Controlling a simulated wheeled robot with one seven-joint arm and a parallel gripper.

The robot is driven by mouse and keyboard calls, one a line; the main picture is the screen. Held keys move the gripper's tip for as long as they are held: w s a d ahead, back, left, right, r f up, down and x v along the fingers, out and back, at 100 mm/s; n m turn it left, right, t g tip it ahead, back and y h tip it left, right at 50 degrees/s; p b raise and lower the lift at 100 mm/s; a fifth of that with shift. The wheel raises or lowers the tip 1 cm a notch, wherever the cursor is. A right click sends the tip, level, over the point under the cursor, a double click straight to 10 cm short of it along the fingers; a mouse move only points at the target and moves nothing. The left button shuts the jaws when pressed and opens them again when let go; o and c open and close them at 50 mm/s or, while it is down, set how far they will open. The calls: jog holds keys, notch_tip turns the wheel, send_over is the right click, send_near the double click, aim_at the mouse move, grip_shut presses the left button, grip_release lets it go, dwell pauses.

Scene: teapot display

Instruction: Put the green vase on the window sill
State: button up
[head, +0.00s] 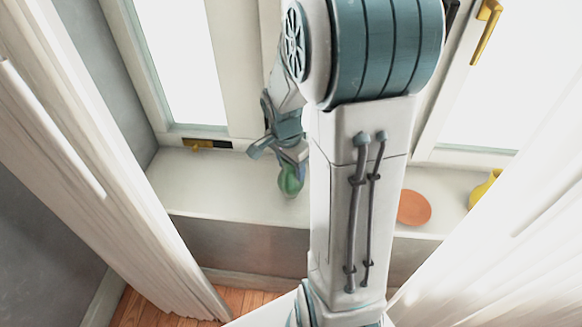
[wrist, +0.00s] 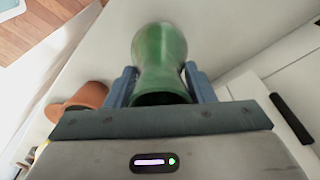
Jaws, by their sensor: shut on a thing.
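The green vase (head: 290,181) is held at the end of my arm, over the white window sill (head: 235,190), left of my arm's large column in the head view. In the wrist view the vase (wrist: 159,58) stands between the two blue fingers of my gripper (wrist: 160,88), which is shut on it. In the head view my gripper (head: 289,158) is partly hidden by its own links. The vase's lower end appears close to the sill surface; I cannot tell whether it touches.
An orange-brown terracotta dish (head: 414,207) and a yellow vase (head: 484,188) are on the sill at the right. A terracotta object (wrist: 80,101) shows left of my gripper in the wrist view. White curtains (head: 100,160) hang at both sides. The sill's left part is clear.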

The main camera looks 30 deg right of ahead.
jog(key=shift+f, duration=0.85)
jog(key=shift+f, duration=0.2)
jog(key=o, duration=1.2)
jog(key=shift+c, duration=0.2)
jog(key=shift+r, duration=0.1)
